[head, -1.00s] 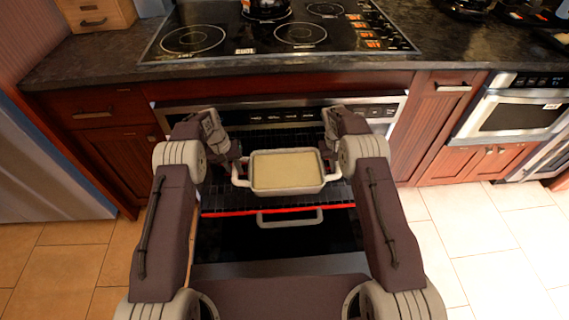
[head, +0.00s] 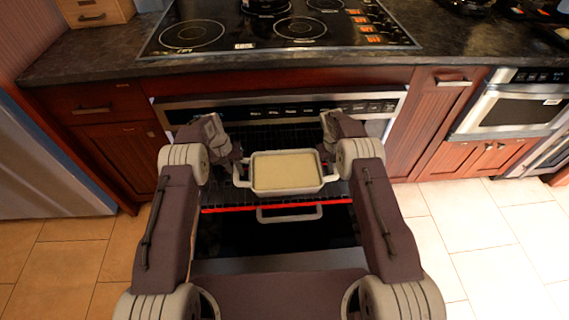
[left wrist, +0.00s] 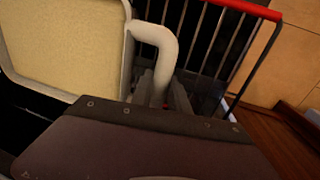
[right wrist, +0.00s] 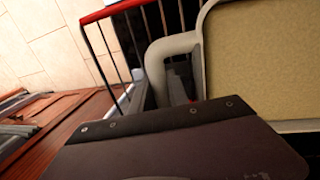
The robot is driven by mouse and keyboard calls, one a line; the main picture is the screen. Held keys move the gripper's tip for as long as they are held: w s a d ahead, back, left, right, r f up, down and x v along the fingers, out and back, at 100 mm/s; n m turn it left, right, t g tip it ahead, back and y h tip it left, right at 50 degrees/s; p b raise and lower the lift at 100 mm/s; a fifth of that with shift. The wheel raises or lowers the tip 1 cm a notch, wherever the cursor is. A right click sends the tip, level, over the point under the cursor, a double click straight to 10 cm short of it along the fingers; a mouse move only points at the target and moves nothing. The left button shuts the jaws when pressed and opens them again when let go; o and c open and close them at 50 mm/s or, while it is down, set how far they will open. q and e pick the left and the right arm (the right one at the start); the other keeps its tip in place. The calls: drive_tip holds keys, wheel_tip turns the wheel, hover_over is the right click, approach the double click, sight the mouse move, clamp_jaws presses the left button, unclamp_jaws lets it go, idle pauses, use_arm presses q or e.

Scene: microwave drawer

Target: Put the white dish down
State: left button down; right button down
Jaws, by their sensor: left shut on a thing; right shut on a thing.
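The white dish (head: 286,191) is rectangular, has a loop handle on each side and holds a flat tan filling. It looks level, above the oven rack with a red front edge (head: 225,209); I cannot tell whether it touches the rack. My left gripper (head: 238,172) is shut on its left handle, which shows in the left wrist view (left wrist: 163,42). My right gripper (head: 331,170) is shut on its right handle, which shows in the right wrist view (right wrist: 160,52). My gripper bodies partly hide the fingertips in both wrist views.
The oven door is open, with its handle (head: 290,217) below the rack. The oven's control panel (head: 290,111) and the black cooktop (head: 270,37) are behind and above. Wooden cabinets (head: 114,155) flank the oven. The tiled floor at right (head: 505,225) is clear.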

use_arm(q)
drive_tip(key=shift+f, duration=0.3)
use_arm(e)
drive_tip(key=shift+f, duration=0.3)
use_arm(q)
drive_tip(key=c, duration=1.3)
unclamp_jaws()
use_arm(e)
drive_tip(key=c, duration=1.3)
unclamp_jaws()
use_arm(q)
drive_tip(key=r, duration=0.4)
drive_tip(key=a+r, duration=0.1)
drive_tip(key=r, duration=0.2)
drive_tip(key=a+r, duration=0.1)
drive_tip(key=r, duration=0.3)
drive_tip(key=shift+a+r, duration=0.2)
drive_tip(key=shift+r, duration=0.15)
use_arm(e)
drive_tip(key=r, duration=0.4)
drive_tip(key=a+r, duration=0.1)
drive_tip(key=r, duration=0.3)
drive_tip(key=a+r, duration=0.1)
drive_tip(key=r, duration=0.2)
drive_tip(key=shift+s+a+r, duration=0.1)
drive_tip(key=shift+a+r, duration=0.05)
drive_tip(key=shift+r, duration=0.25)
